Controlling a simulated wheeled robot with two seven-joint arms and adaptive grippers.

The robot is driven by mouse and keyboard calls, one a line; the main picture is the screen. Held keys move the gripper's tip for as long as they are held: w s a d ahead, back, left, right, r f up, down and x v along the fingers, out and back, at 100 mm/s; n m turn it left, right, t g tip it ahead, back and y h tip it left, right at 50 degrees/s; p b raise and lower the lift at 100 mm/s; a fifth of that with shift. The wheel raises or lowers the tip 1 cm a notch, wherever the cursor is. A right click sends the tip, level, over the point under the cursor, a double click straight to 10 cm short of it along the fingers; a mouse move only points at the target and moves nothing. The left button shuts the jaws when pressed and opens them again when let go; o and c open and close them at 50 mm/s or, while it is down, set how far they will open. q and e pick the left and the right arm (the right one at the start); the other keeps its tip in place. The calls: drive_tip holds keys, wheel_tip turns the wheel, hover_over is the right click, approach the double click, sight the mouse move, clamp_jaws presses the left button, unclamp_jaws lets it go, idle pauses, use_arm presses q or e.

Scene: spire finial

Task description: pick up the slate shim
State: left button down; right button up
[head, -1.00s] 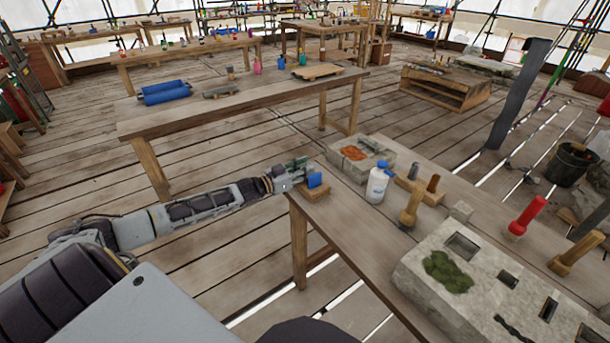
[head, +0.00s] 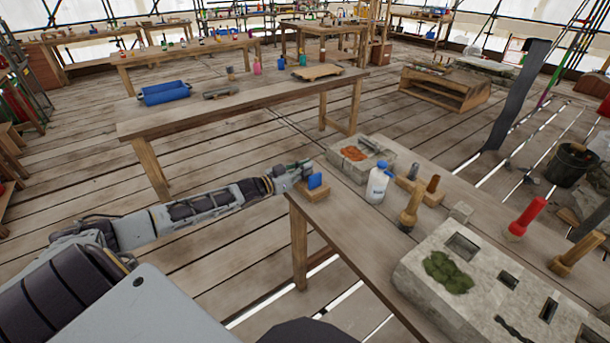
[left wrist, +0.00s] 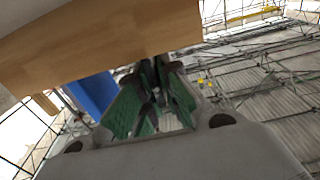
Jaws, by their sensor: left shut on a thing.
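My left gripper (head: 302,167) is at the near table's far left corner, next to a small wooden block (head: 314,194) with an upright blue piece (head: 315,181). In the left wrist view its green-padded fingers (left wrist: 160,78) converge on a thin dark piece, taken to be the slate shim, which the fingertips mostly hide. The wooden block (left wrist: 110,45) fills the top of that view, with the blue piece (left wrist: 92,95) left of the fingers. I cannot tell whether the shim touches the block. My right gripper is not in view.
On the near table stand a stone tray with orange material (head: 352,154), a white bottle with a blue cap (head: 377,184), wooden tools (head: 411,208) and a large stone block (head: 480,275). A second table (head: 240,98) stands behind. The floor left of the near table is clear.

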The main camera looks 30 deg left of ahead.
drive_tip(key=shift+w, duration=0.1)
use_arm(q)
drive_tip(key=shift+r, duration=0.45)
wheel_tip(320, 180, up, 9)
drive_tip(key=shift+r+p, duration=0.1)
drive_tip(key=shift+p, duration=0.45)
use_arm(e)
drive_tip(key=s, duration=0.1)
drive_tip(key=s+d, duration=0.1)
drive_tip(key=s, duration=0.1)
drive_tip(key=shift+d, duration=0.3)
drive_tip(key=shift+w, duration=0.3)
